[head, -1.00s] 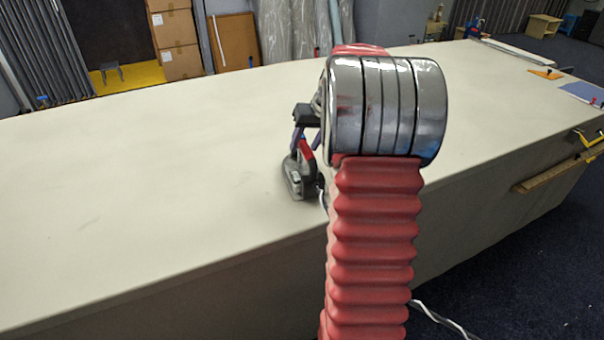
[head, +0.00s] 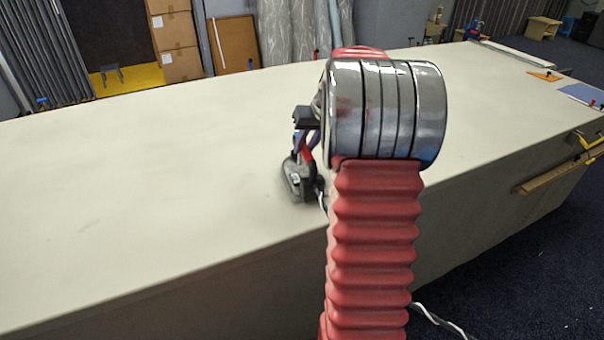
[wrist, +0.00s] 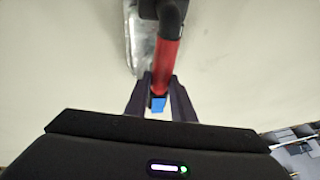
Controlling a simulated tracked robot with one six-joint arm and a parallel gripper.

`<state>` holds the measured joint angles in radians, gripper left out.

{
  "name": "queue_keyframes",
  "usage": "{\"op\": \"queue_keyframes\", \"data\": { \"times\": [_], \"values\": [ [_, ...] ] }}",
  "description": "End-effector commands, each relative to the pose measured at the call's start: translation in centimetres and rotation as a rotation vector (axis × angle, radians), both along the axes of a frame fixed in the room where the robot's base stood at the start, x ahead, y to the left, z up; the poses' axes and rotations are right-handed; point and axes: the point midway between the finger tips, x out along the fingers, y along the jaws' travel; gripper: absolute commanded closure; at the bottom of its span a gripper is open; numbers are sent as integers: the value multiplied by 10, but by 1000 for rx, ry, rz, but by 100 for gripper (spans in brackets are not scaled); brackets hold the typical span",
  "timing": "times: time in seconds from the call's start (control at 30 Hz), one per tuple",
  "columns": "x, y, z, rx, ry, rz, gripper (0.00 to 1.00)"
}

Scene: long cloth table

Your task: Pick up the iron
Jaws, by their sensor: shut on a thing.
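The iron (head: 298,180) stands on the cloth table (head: 150,190) near its front edge, partly hidden behind my arm in the head view. It has a dark body, a pale metal sole and a red part on its handle. In the wrist view the iron's red and black handle (wrist: 169,52) runs down between the fingers of my gripper (wrist: 160,92), and its silvery sole (wrist: 141,45) shows behind. My gripper is shut on the handle. I cannot tell whether the sole touches the cloth.
The table is clear to the left of the iron. An orange set square (head: 546,76) and a blue sheet (head: 585,92) lie at the far right. A yellow-handled tool (head: 590,143) and a wooden strip (head: 550,180) are at the table's right side. A pale twisted cord (head: 440,319) hangs below.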

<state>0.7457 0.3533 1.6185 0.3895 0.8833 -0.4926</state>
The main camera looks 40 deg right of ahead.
Motion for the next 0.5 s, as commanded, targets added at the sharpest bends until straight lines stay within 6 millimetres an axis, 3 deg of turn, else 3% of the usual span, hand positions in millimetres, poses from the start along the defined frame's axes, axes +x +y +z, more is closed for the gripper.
{"op": "queue_keyframes", "data": {
  "times": [0.27, 0.5],
  "values": [
    [1, -1, 7, -4, -6, 0, 100],
    [1, -1, 30, -6, -7, -1, 100]
  ]
}}
